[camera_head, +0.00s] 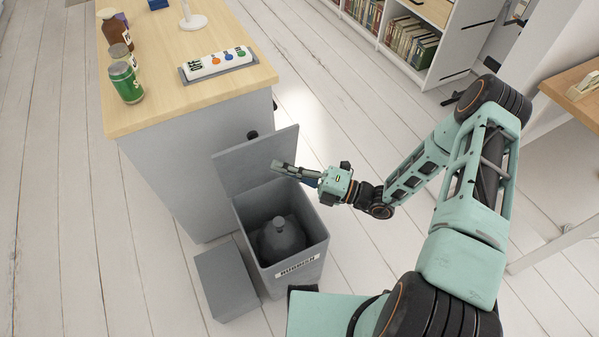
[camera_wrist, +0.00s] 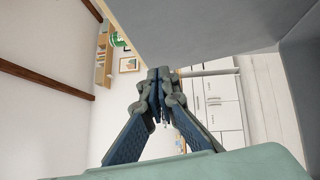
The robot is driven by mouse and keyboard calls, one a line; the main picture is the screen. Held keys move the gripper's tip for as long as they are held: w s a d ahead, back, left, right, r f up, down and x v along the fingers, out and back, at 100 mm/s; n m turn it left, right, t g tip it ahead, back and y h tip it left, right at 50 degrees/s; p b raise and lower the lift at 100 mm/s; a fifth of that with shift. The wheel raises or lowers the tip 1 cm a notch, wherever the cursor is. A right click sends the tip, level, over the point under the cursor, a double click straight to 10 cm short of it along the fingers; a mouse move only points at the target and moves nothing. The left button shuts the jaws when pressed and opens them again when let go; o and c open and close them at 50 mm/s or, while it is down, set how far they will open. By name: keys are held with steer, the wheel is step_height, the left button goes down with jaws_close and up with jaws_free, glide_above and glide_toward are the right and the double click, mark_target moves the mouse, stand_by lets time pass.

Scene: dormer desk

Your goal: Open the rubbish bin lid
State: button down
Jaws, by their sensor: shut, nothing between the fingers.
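The rubbish bin (camera_head: 297,270) is a grey box on the floor with a label on its front. Its lid (camera_head: 255,160) stands raised at the back, leaving the bin open. A dark tied bag (camera_head: 281,238) shows inside. My gripper (camera_head: 276,165) is shut and empty, in front of the raised lid near its right side. I cannot tell whether it touches the lid. In the wrist view the closed fingers (camera_wrist: 158,90) show at the middle, and a large grey surface (camera_wrist: 210,35), which looks like the lid, fills the top.
A grey box (camera_head: 226,280) lies left of the bin. A bookcase (camera_head: 400,35) stands at the back. Floor is free at left.

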mark_target(256, 148)
steer(key=w+a, duration=0.3)
steer(key=shift+w+a+r, duration=0.1)
steer(key=shift+r, duration=0.25)
steer(key=shift+w+a, duration=0.1)
steer(key=shift+w, duration=0.15)
steer(key=shift+w+a+r, duration=0.1)
steer(key=shift+r, duration=0.1)
steer(key=w+a+m+h, duration=0.1)
steer(key=w+a, duration=0.2)
steer(key=w, duration=0.2)
steer(key=shift+w+r+p, duration=0.2)
steer(key=shift+r+p, duration=0.15)
steer(key=shift+s, duration=0.1)
